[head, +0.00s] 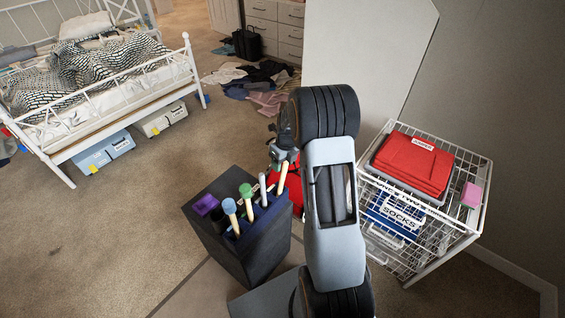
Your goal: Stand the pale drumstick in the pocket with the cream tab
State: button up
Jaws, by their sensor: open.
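A dark organiser box (252,258) with open pockets stands in front of me, left of my arm. The pale drumstick (282,178) is upright and slightly tilted at the box's right end, its lower end at the pockets. My gripper (283,157) is open at the drumstick's upper end; whether the fingers touch it I cannot tell. A blue-headed stick (231,212), a green-headed stick (247,200) and a grey-white stick (263,190) stand in other pockets. A purple tab (206,204) marks the left end. I cannot make out the cream tab.
A white wire basket unit (478,222) with a red folded item (413,163) and a blue SOCKS bin (392,216) stands close to my arm's right. A red object (298,190) shows behind the box. A white bed (120,98) is back left; carpet between is clear.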

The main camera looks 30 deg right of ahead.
notch_tip(320, 180, up, 14)
jog(key=s+d, duration=0.1)
jog(key=shift+d+f, duration=0.15)
jog(key=shift+d, duration=0.05)
dwell(0.4)
dwell(0.8)
jog(key=s+a+r+n+t, duration=0.1)
jog(key=s+a+n, duration=0.3)
jog(key=n, duration=0.7)
jog(key=s+a+r+n+t+p, duration=0.1)
jog(key=s+a+r+n, duration=0.1)
jog(key=s+a+n, duration=0.3)
jog(key=s+a+r+n+h+p, duration=0.1)
jog(key=s+a+n, duration=0.4)
jog(key=s+n, duration=0.5)
jog(key=r+n, duration=0.1)
jog(key=n, duration=0.6)
jog(key=shift+s+r+n+t, duration=0.25)
jog(key=shift+s+n+t, duration=0.05)
jog(key=shift+s+t, duration=0.1)
